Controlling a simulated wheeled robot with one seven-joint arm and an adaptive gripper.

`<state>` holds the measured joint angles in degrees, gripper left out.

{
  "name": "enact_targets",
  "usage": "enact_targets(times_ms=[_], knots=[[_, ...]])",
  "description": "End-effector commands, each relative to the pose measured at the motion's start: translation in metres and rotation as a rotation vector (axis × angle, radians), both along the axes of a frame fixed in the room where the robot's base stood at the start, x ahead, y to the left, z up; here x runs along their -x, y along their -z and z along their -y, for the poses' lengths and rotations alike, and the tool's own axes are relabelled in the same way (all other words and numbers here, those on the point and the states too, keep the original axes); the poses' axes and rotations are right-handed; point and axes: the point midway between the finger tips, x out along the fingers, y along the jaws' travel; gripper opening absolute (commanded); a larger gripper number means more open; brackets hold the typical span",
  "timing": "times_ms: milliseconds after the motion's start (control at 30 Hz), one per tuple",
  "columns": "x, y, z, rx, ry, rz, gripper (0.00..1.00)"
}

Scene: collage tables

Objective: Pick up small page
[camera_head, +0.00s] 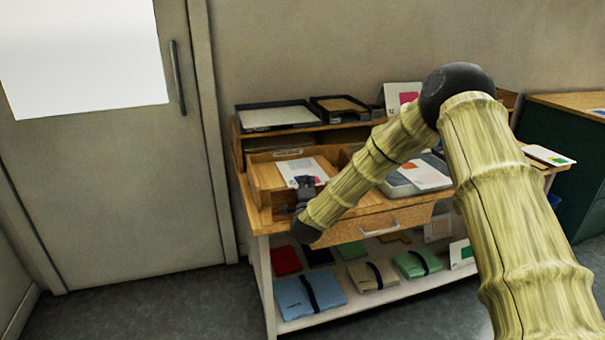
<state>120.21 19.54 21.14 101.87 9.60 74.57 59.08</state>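A small white page (291,168) with a coloured mark lies in a wooden tray (262,176) at the left of the desk. My gripper (305,182) is dark and small in view, at the page's front right edge, overlapping it in the picture. I cannot tell whether it touches the page or whether its fingers are open. My arm comes in from the right and hides part of the desk. Another white page with a red mark (428,175) lies on a grey device (398,188) behind my arm. Which page is the small one is not certain.
Black trays (278,116) and an upright card (399,92) stand on the raised back shelf. A drawer (385,222) is under the desktop. The lower shelf holds several notebooks, including a blue one (296,298). A door (120,190) is at left; a green cabinet (575,165) is at right.

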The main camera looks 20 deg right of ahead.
Motion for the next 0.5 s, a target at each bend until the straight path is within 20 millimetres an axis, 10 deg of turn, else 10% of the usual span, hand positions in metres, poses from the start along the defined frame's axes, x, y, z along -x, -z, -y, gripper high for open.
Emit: enact_targets(times_ms=[500], knots=[[0.0001, -0.0046, 0.0002, 0.0, 0.0, 0.001, 0.0]])
